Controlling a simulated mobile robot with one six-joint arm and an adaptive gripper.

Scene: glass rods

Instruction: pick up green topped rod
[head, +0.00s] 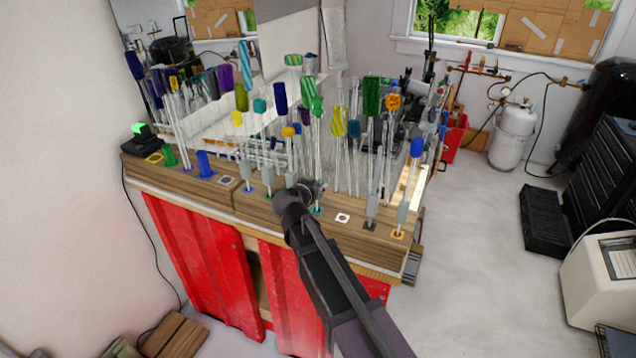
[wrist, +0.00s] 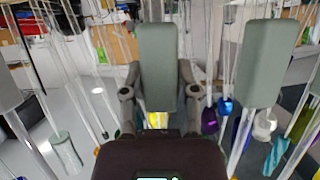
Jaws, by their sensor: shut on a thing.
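The green topped rod (head: 317,106) stands among the tall glass rods at the front of the wooden rack. Its clear shaft runs down to my gripper (head: 308,190), which is low at the rack's front edge. In the wrist view my gripper (wrist: 160,91) has its fingers on either side of a grey block (wrist: 157,62) and is shut on it. The block looks like the grip on this rod's lower part; in the head view my gripper hides it. A darker green top (head: 372,96) stands to the right.
Similar rods with grey blocks crowd both sides, one close at right in the wrist view (wrist: 262,62). Tops in blue (head: 417,147), orange (head: 289,132) and yellow (head: 338,121) stand nearby. The wooden rack (head: 270,212) sits above red panels (head: 205,255).

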